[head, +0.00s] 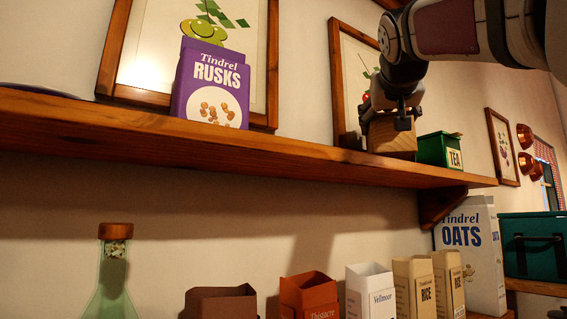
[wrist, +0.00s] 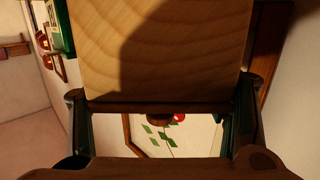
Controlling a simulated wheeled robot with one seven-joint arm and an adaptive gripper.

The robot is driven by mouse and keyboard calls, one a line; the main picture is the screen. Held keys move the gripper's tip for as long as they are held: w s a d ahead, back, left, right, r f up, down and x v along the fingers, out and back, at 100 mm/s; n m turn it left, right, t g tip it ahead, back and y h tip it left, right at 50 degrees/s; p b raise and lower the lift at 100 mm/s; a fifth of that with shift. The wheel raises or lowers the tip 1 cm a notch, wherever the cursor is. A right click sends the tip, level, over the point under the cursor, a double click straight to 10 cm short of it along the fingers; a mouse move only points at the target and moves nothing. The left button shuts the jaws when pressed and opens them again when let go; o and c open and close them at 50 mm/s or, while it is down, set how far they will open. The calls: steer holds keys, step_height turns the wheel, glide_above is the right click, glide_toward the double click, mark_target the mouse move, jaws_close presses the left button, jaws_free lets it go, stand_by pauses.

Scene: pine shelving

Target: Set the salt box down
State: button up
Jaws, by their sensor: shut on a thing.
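The salt box (head: 391,138) looks like a plain pale wooden block. My gripper (head: 392,112) is shut on it from above, over the right part of the upper shelf (head: 250,150). The box's lower edge meets the line of the shelf's front edge in the head view, so I cannot tell whether it touches the board. In the wrist view the salt box (wrist: 160,50) fills the upper middle, between the two fingers of my gripper (wrist: 162,110). Its label, if any, is hidden.
A green tea tin (head: 439,149) stands close to the right of the box. A purple rusks box (head: 211,85) stands farther left, with bare shelf between. A framed picture (head: 340,70) is behind. Several cartons and a glass bottle (head: 112,270) stand below.

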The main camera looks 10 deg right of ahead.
steer(key=shift+s+f, duration=0.1)
steer(key=shift+f, duration=0.95)
steer(key=shift+f, duration=0.1)
steer(key=o, duration=2)
steer(key=shift+f, duration=0.15)
steer(key=shift+c, duration=0.2)
steer(key=shift+r, duration=0.2)
steer(key=b+v, duration=0.1)
steer(key=v, duration=1.1)
steer(key=shift+b, duration=0.4)
